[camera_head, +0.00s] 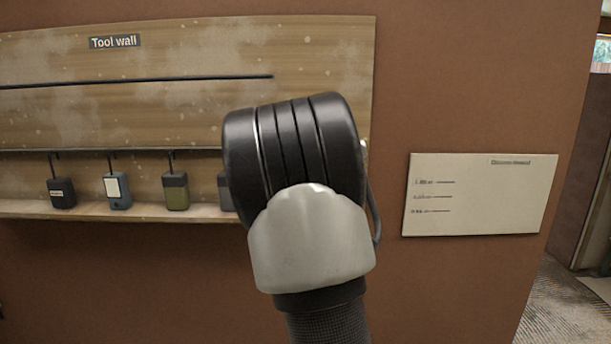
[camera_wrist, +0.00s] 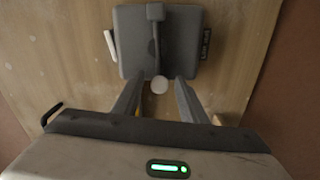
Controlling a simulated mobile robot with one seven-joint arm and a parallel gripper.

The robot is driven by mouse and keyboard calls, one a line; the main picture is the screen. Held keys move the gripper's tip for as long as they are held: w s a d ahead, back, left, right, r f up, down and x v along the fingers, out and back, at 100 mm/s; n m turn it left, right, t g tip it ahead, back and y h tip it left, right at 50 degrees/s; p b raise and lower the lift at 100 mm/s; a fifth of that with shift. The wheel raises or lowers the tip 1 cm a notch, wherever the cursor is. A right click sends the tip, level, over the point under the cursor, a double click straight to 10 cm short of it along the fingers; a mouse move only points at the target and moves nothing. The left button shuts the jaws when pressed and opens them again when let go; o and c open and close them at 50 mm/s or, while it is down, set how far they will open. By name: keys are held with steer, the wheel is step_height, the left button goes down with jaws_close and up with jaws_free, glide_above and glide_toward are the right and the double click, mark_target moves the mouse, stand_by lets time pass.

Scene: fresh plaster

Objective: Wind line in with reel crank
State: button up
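In the wrist view a dark grey box (camera_wrist: 133,42), which looks like the line reel, is mounted against the wooden board. A narrow dark bar (camera_wrist: 157,45), apparently the crank, runs down its middle towards a round pale knob (camera_wrist: 159,85). My gripper (camera_wrist: 160,82) is open, its two fingers apart below the box with the knob showing between their tips. I cannot tell whether either finger touches it. In the head view my arm hides the gripper and most of what is behind it. No line is clearly visible.
The tool wall board (camera_head: 190,50) carries a long dark rod (camera_head: 140,80) and a shelf ledge (camera_head: 110,212). Several small hanging devices stand there: black (camera_head: 61,192), blue-grey (camera_head: 117,191), olive (camera_head: 175,190). A white notice (camera_head: 478,195) is on the brown wall, right.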

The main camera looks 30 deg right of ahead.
steer(key=p+v, duration=0.2)
steer(key=v, duration=1.5)
steer(key=shift+s+a, duration=0.1)
steer(key=shift+a, duration=0.05)
